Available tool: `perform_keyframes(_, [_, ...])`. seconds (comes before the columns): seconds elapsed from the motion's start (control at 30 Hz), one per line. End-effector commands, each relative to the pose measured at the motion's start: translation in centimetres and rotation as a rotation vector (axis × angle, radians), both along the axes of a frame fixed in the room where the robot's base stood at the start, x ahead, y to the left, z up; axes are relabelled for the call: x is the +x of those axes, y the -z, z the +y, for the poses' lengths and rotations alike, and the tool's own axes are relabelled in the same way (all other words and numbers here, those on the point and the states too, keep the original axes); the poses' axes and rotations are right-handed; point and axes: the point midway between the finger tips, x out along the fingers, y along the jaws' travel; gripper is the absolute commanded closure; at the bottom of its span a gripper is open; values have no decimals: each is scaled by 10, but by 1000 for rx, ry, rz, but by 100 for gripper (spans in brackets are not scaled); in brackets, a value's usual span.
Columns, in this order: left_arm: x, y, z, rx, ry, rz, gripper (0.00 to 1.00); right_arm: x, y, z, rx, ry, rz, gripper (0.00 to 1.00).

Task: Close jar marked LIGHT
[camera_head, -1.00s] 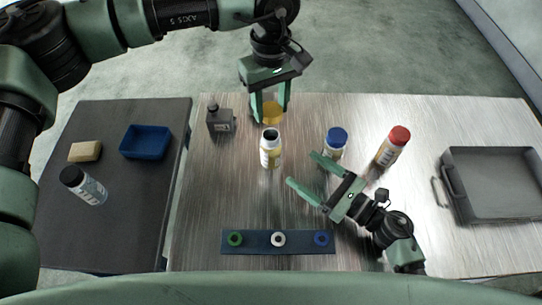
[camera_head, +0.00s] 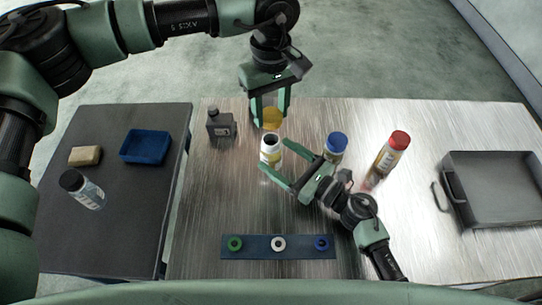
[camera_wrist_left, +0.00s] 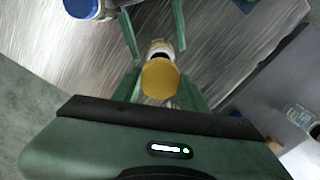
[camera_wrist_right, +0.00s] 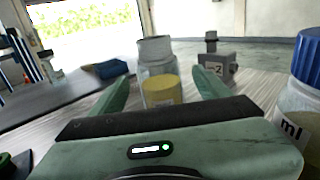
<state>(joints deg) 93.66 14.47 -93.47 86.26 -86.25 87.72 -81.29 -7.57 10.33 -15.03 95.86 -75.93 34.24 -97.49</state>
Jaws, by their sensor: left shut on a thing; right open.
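An uncapped jar (camera_head: 270,158) with a pale rim and dark mouth stands upright on the metal table; I cannot read its marking. My left gripper (camera_head: 270,112) is shut on a yellow lid (camera_head: 272,122), just behind the jar and apart from it. In the left wrist view the lid (camera_wrist_left: 160,78) sits between the fingers, with the jar (camera_wrist_left: 160,47) beyond. My right gripper (camera_head: 288,157) is open, its fingers pointing at the jar. In the right wrist view the jar (camera_wrist_right: 157,60) stands between the fingertips, with a yellow part low on it.
A blue-capped jar (camera_head: 336,142) stands close to my right gripper, a red-capped bottle (camera_head: 392,150) further right. A grey can (camera_head: 220,124) is left of the jar. A blue strip with rings (camera_head: 260,254) lies in front; a grey tray (camera_head: 490,215) is at right.

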Motion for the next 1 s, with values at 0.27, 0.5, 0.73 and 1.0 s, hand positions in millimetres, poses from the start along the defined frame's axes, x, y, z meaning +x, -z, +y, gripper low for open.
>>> perform_keyframes(0.27, [0,0,0,0,0,0,94,18,0,22,2,0,1,23])
perform_keyframes(0.5, [0,0,0,0,0,0,94,20,0,24,0,0,1,23])
perform_keyframes(0.73, [0,0,0,0,0,0,94,20,0,24,1,0,1,56])
perform_keyframes(1.0, [0,0,0,0,0,0,94,20,0,24,1,0,1,100])
